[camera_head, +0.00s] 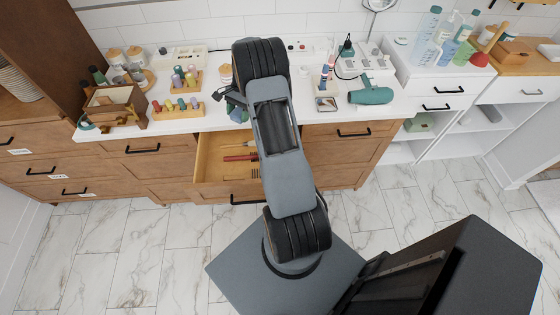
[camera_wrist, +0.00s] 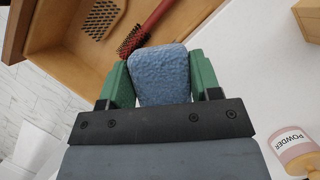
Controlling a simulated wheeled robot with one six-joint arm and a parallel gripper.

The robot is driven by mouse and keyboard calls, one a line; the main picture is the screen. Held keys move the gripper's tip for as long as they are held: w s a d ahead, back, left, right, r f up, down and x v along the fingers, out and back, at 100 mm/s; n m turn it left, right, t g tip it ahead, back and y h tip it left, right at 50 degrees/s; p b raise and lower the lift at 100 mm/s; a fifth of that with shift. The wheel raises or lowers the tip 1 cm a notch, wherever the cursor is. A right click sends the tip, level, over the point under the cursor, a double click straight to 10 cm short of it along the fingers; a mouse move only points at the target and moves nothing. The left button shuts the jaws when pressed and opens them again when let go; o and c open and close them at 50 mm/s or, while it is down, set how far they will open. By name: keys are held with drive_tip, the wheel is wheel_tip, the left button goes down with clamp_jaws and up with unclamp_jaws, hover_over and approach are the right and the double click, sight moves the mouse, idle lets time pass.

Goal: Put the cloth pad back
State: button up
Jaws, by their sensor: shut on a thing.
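In the wrist view, my gripper (camera_wrist: 160,78) has its green fingers shut on the sides of a blue, rough-textured cloth pad (camera_wrist: 161,72). The pad shows at the mouth of the wooden drawer (camera_wrist: 68,32), and its height above the drawer is hard to tell. In the head view, my arm covers the pad and most of my gripper. The open drawer (camera_head: 211,168) shows under the white counter, partly behind my arm.
The drawer holds a red-handled brush (camera_wrist: 146,27) and a perforated comb-like item (camera_wrist: 103,18). A powder bottle (camera_wrist: 296,152) stands on the counter. A teal hair dryer (camera_head: 371,96), peg racks (camera_head: 178,111) and a wooden box (camera_head: 113,104) are also on the counter (camera_head: 150,129).

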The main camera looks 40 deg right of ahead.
drive_tip(key=s+a+f+n+g+h+b, duration=0.1)
drive_tip(key=s+f+n+h+b, duration=0.4)
drive_tip(key=n, duration=0.7)
drive_tip(key=s+a+f+n+g+h+b, duration=0.1)
drive_tip(key=s+a+f+n+h+b, duration=0.15)
drive_tip(key=s+n, duration=0.7)
drive_tip(key=d+f+n, duration=0.1)
drive_tip(key=d+f, duration=0.1)
drive_tip(key=d, duration=0.2)
drive_tip(key=d+f+n, duration=0.1)
drive_tip(key=d+f, duration=0.2)
drive_tip(key=d, duration=0.1)
drive_tip(key=d+f+n, duration=0.2)
drive_tip(key=d+f, duration=0.1)
drive_tip(key=d, duration=0.1)
drive_tip(key=shift+s+d, duration=0.15)
drive_tip(key=shift+d, duration=0.25)
drive_tip(key=shift+d+f+h, duration=0.25)
drive_tip(key=shift+d+f, duration=0.25)
drive_tip(key=shift+f, duration=0.1)
drive_tip(key=shift+s+d+f, duration=0.1)
drive_tip(key=shift+d+f, duration=0.05)
drive_tip(key=shift+f, duration=0.8)
drive_tip(key=shift+d+f, duration=0.1)
drive_tip(key=shift+f, duration=0.8)
